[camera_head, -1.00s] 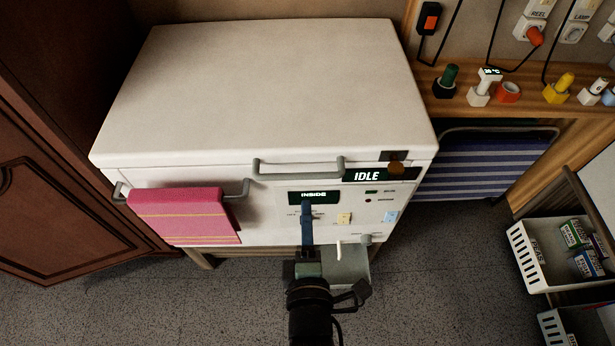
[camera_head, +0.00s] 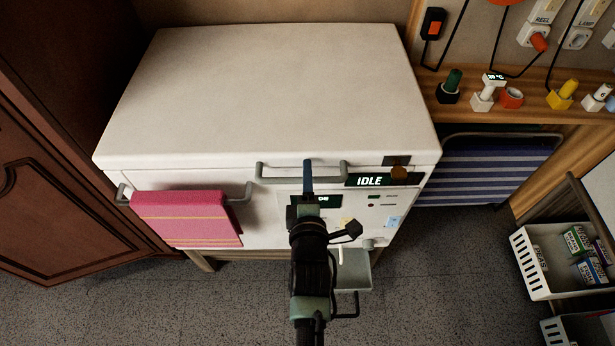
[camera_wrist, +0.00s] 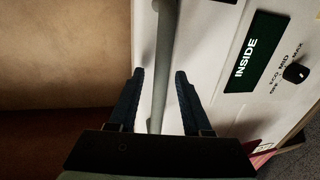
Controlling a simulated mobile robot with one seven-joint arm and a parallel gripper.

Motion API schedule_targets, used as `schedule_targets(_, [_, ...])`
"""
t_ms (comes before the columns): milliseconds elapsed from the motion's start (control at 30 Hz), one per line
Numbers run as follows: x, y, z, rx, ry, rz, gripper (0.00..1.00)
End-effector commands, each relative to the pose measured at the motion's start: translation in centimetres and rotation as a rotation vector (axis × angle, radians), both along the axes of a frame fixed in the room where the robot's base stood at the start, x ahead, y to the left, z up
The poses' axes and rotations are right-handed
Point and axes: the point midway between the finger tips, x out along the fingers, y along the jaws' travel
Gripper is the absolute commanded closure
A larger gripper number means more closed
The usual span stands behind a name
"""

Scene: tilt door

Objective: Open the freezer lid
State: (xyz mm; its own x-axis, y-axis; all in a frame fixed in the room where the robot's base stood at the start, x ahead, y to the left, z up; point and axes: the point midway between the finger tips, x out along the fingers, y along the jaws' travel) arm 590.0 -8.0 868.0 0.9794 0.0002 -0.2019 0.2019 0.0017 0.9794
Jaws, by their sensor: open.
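The freezer is a white chest with a closed flat lid (camera_head: 270,95). A grey bar handle (camera_head: 280,181) runs along the front, just under the lid's edge. My gripper (camera_head: 308,165) is at the middle of this handle in the head view. In the wrist view the handle (camera_wrist: 163,60) passes between the two dark fingers of my gripper (camera_wrist: 160,75). The fingers are apart, with gaps beside the bar. My arm hides part of the front panel.
A pink towel (camera_head: 185,218) hangs on a rail at the front left. An IDLE display (camera_head: 368,180) is right of the handle. A small grey tray (camera_head: 354,268) juts out low in front.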

Motion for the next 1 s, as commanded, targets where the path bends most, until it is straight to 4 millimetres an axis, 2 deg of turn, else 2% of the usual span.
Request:
schedule_targets(167, [-0.01,-0.01,-0.01,0.0,0.0,0.0,0.51])
schedule_targets(433, [-0.04,-0.02,0.0,0.0,0.0,0.0,1.0])
schedule_targets(1000, [-0.05,-0.02,-0.01,0.0,0.0,0.0,1.0])
